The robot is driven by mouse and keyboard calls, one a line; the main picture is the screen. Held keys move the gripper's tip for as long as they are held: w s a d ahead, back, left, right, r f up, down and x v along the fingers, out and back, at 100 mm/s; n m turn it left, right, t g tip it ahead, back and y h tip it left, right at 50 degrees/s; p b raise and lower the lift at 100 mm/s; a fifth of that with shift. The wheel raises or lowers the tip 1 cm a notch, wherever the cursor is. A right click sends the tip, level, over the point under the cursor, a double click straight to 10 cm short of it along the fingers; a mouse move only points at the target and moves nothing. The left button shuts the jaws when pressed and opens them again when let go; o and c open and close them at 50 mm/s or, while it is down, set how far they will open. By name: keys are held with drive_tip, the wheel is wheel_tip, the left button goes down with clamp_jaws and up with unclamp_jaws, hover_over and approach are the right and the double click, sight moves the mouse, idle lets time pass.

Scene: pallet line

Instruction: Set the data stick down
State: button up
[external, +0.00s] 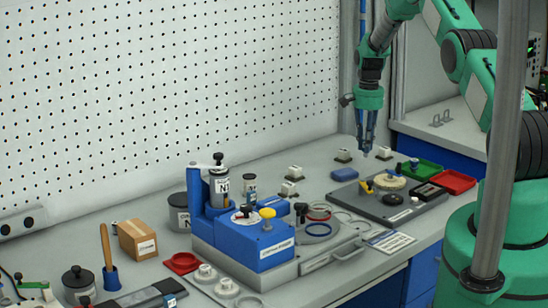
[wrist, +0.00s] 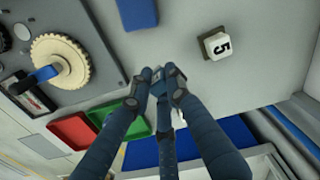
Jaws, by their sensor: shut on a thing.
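My gripper (external: 367,148) points down above the back right of the bench, with its fingertips pinched together. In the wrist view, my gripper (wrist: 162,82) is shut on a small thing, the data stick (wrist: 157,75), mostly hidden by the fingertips. Only a small bluish-grey part of it shows. It is held over grey bench top. A white block marked 5 (wrist: 217,44) stands to the right of the fingertips in the wrist view, apart from them.
A blue block (external: 344,174) lies near my gripper. A dark plate (external: 372,206) carries a cream gear (wrist: 62,62). Green (external: 424,168) and red (external: 453,181) trays are beside it. A blue machine (external: 243,240) stands left. Bare bench shows between the blocks.

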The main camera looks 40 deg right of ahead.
sight(365, 155)
drive_tip(key=shift+f, duration=2.05)
drive_tip(key=shift+f, duration=0.1)
drive_tip(key=o, duration=0.8)
drive_tip(key=shift+o, duration=0.2)
wheel_tip(365, 155, up, 12)
drive_tip(key=shift+s+r, duration=0.1)
drive_tip(key=shift+r, duration=0.1)
